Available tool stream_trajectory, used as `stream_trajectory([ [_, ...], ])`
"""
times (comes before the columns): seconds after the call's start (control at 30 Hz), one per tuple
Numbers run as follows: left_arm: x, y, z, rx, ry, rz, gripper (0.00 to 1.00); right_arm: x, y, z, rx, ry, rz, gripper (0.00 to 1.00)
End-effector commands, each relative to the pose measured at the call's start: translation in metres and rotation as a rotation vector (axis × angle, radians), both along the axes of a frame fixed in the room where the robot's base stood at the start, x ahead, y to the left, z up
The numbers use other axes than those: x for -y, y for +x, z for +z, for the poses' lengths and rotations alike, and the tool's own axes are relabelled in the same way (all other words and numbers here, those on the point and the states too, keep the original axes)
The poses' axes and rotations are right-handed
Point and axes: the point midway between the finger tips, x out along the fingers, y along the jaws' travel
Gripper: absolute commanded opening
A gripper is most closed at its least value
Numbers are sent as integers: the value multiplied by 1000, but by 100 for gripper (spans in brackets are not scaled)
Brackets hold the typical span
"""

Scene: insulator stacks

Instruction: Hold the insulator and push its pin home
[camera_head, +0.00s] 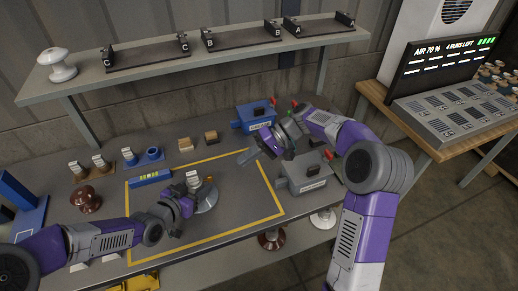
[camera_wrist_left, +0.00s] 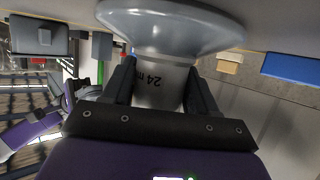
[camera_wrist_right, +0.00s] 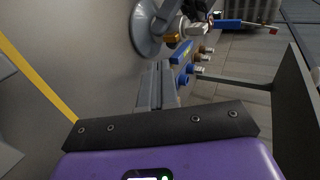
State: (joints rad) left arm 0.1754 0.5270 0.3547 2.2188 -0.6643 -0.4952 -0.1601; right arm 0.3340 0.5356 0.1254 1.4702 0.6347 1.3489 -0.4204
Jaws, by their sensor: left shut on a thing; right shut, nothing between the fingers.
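A grey insulator (camera_head: 207,199) with a wide disc is held just above the table, within the yellow outline. My left gripper (camera_head: 188,198) is shut on its neck. In the left wrist view the neck (camera_wrist_left: 160,76), marked "24", sits between both fingers, with the disc (camera_wrist_left: 170,22) beyond. A small orange piece, perhaps the pin, shows beside the disc in the right wrist view (camera_wrist_right: 172,38). How deep it sits I cannot tell. My right gripper (camera_head: 249,156) is shut and empty, to the right of the insulator and apart from it; its fingers lie together in its wrist view (camera_wrist_right: 155,86).
A blue box (camera_head: 257,116) and a grey box (camera_head: 304,173) stand near my right arm. A blue labelled bar (camera_head: 150,178) lies at the outline's left. A brown insulator (camera_head: 85,198) and small blocks stand further left. The yellow-outlined area (camera_head: 240,215) is mostly clear.

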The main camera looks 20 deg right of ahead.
Motion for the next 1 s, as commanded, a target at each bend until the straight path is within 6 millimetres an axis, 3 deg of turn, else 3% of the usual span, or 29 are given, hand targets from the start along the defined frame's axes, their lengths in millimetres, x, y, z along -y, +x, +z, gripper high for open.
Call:
stream_trajectory([
  [0.1,0,1,3,7,-3,1,21,22,0,12,1,-2,-4,0],
  [0.3,0,1,3,6,-2,2,21,41,0,23,1,-1,-3,0],
  [0.77,0,1,3,6,-2,2,21,44,-1,26,0,-1,-1,0],
  [0.8,0,1,3,6,-2,2,61,44,-1,26,0,-1,-1,0],
  [1.0,-1,1,1,4,-1,2,87,44,-1,26,0,-1,-1,0],
])
